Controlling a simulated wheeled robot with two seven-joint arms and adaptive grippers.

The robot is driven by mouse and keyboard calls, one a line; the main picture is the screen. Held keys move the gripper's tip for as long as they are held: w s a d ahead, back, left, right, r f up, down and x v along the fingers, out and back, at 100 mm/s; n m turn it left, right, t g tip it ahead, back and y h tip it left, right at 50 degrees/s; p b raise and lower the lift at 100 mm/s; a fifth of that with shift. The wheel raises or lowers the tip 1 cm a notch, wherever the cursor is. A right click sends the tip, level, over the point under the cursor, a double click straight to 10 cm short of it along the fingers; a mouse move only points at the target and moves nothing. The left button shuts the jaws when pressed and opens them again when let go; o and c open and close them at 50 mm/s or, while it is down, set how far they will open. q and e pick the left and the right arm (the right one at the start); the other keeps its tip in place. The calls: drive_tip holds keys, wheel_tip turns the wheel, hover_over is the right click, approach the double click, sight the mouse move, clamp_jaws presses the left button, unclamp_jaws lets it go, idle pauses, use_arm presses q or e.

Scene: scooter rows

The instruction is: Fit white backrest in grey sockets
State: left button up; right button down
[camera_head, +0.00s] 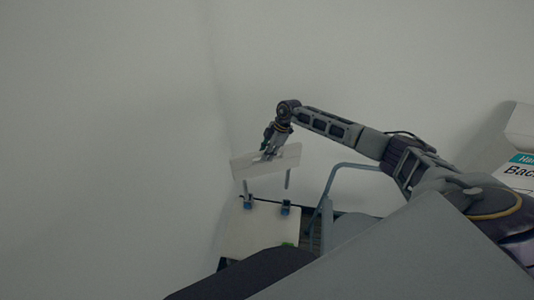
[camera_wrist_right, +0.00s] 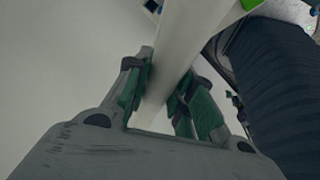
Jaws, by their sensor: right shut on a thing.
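The white backrest (camera_head: 245,169) is a flat white board with two thin grey posts pointing down from it. My right gripper (camera_head: 268,154) is shut on its upper edge, and the board is slightly tilted. In the right wrist view the green-padded fingers of my right gripper (camera_wrist_right: 160,95) sit on both sides of the white backrest (camera_wrist_right: 185,40). Two blue-grey sockets, the left one (camera_head: 248,202) and the right one (camera_head: 286,208), stand on a pale seat board. The posts are above the sockets; whether they touch them cannot be told. My left gripper is not in view.
The pale seat board (camera_head: 262,232) lies below the backrest, with a small green spot near its front edge. A blue-grey tube frame (camera_head: 331,180) stands to its right. A white box with a teal label (camera_head: 522,160) is at the far right. Plain walls lie behind.

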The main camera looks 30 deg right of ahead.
drive_tip(key=shift+r+m+t+h, duration=0.15)
drive_tip(key=shift+m+t, duration=0.35)
drive_tip(key=shift+m, duration=0.8)
drive_tip(key=shift+f+m+t+h, duration=0.1)
drive_tip(key=shift+m+t+h, duration=0.3)
drive_tip(key=shift+m, duration=0.9)
drive_tip(key=shift+f+b, duration=0.95)
drive_tip(key=shift+f, duration=0.4)
drive_tip(key=shift+f+b, duration=1.25)
drive_tip(key=shift+f, duration=0.05)
wheel_tip(320, 180, down, 11)
drive_tip(key=b, duration=0.4)
drive_tip(key=shift+r, duration=0.2)
drive_tip(key=shift+f, duration=0.2)
